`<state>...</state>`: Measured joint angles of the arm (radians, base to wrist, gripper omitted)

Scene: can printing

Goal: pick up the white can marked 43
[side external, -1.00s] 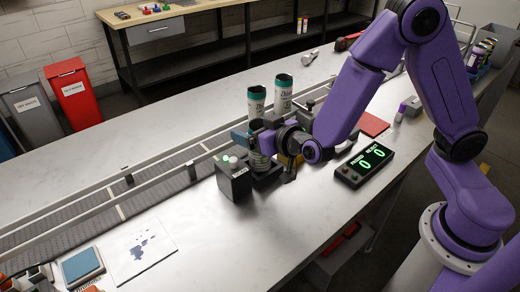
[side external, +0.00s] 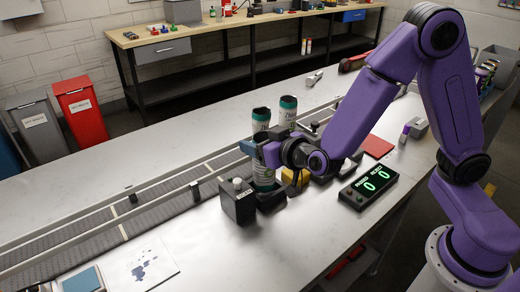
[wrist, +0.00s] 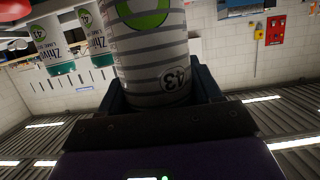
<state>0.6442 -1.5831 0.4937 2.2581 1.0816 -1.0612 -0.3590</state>
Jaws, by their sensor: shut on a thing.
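The white can marked 43 shows large in the wrist view (wrist: 150,55), with grey stripes and a green ring. It stands between the jaws of my gripper (side external: 270,158), which is shut on it. In the side view a striped can body (side external: 263,178) shows just below the jaws, beside a black box, and the gripper covers its middle. A white can top with a teal band (side external: 261,122) shows above the jaws; I cannot tell if it belongs to the same can. Another white, teal-topped can (side external: 287,110) stands behind. Two teal-banded cans also show at left in the wrist view (wrist: 92,42).
A black box with a light button (side external: 238,203) sits left of the jaws. A conveyor (side external: 150,205) runs behind. A yellow block (side external: 294,177) and a display reading 0 and 0 (side external: 368,188) are to the right. A printed sheet (side external: 140,263) lies front left.

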